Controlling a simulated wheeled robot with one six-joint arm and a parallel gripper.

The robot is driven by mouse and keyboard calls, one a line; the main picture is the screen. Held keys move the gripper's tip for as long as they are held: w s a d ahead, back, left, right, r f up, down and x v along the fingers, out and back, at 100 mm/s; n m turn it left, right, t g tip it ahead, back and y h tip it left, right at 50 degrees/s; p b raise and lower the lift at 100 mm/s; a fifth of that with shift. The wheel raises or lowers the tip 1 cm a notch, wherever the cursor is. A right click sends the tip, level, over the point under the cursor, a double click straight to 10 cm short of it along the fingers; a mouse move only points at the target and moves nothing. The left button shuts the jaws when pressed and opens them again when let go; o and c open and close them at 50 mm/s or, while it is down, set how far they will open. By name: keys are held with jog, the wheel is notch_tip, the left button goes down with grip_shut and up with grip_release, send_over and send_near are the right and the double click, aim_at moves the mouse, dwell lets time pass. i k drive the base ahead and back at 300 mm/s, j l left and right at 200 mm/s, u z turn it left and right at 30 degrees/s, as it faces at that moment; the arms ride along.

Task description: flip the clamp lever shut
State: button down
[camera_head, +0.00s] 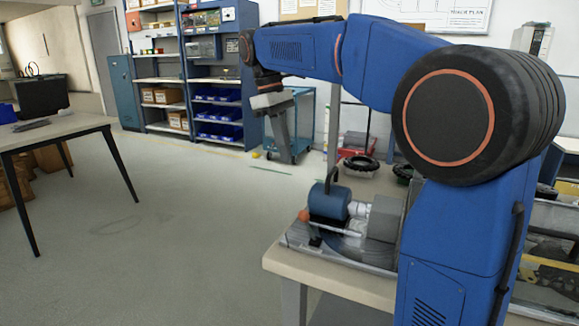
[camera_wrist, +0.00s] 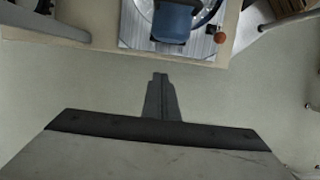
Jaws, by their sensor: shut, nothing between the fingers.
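A clamp device with a blue cylindrical body (camera_head: 328,201) sits on a metal plate on the bench. It also shows at the top of the wrist view (camera_wrist: 172,22). An orange ball knob (camera_head: 304,215), apparently the lever's end, is at its left side; in the wrist view the knob (camera_wrist: 220,38) is right of the blue body. Which way the lever is set I cannot tell. My gripper (camera_head: 290,158) hangs in the air, apart from the clamp, pointing down. In the wrist view my gripper (camera_wrist: 160,76) has its fingers together, empty, over bare floor beyond the bench edge.
The bench (camera_head: 330,287) carries the plate (camera_head: 345,260) and a grey block (camera_head: 383,218) right of the clamp. A blue trolley (camera_head: 302,115) and shelves (camera_head: 215,75) stand behind. A table (camera_head: 60,128) is at the left. The floor (camera_head: 150,230) between is clear.

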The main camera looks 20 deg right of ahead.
aim_at(303, 215)
jog(key=k, duration=1)
